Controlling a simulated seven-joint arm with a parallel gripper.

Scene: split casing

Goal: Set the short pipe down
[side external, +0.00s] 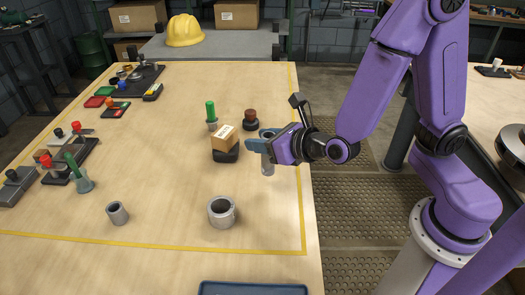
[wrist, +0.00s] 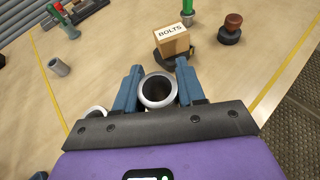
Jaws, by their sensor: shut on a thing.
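My gripper (side external: 265,143) has its blue jaws shut around a grey metal pipe (side external: 268,167). In the wrist view the pipe (wrist: 158,90) stands between the two jaws (wrist: 157,70), its round open end facing the camera. The pipe is about upright, and its lower part shows below the jaws in the side view. I cannot tell whether its lower end touches the wooden table (side external: 170,170). A smaller grey pipe (side external: 117,213) and a wide, thick-walled ring (side external: 222,212) stand apart on the table.
A cardboard box (side external: 225,138) marked BOLTS sits on a dark base just left of my gripper. A green-handled part (side external: 211,115) and a brown-topped part (side external: 250,119) stand behind. A blue tray (side external: 252,289) lies at the front edge. Fixtures fill the left side; the middle is clear.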

